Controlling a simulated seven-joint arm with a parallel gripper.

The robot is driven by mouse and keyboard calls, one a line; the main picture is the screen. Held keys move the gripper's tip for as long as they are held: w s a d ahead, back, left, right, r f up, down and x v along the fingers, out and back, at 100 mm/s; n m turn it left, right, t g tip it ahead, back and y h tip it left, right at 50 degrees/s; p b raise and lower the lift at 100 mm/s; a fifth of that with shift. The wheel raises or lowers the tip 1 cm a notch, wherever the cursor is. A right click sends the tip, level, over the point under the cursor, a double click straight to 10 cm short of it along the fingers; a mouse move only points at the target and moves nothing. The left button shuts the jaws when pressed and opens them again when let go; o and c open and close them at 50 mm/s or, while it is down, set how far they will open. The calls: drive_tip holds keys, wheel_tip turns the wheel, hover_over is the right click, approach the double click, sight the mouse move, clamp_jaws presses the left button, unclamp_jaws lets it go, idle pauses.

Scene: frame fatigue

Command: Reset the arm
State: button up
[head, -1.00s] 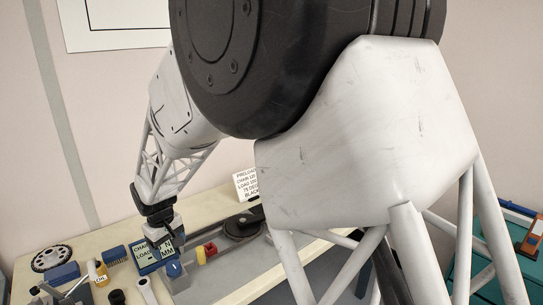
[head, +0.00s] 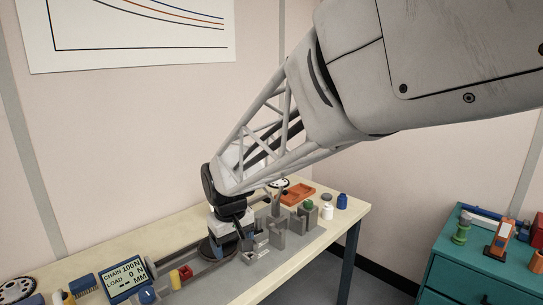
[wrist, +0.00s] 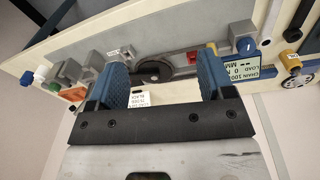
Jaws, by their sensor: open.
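My gripper (wrist: 164,78) is open and empty in the wrist view. Its two blue ridged pads stand apart, with the bench and a round dark disc (wrist: 153,70) seen between and beyond them. In the head view my gripper is low over the middle of the bench (head: 335,212), beside grey upright blocks (head: 276,232); its fingertips are hard to make out there. I cannot tell whether it touches anything below it.
A display (head: 126,279) reading "CHAIN 100N, LOAD 0 N" stands at the bench's left, near red and yellow blocks (head: 180,275). An orange tray (head: 297,194) and small bottles (head: 342,201) are at the far right end. A teal cabinet (head: 470,265) stands apart at right.

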drive_tip(key=s+d+r+m, duration=0.2)
drive_tip(key=s+d, duration=0.3)
drive_tip(key=d, duration=0.4)
drive_tip(key=s+d+r+m, duration=0.2)
drive_tip(key=s+d, duration=0.3)
drive_tip(key=d, duration=0.3)
drive_tip(key=s+d+m+t, duration=0.1)
drive_tip(key=s+d+m, duration=0.2)
drive_tip(key=s+d, duration=0.8)
drive_tip(key=s+f, duration=0.1)
drive_tip(key=s, duration=0.2)
drive_tip(key=shift+w+a+r, duration=0.1)
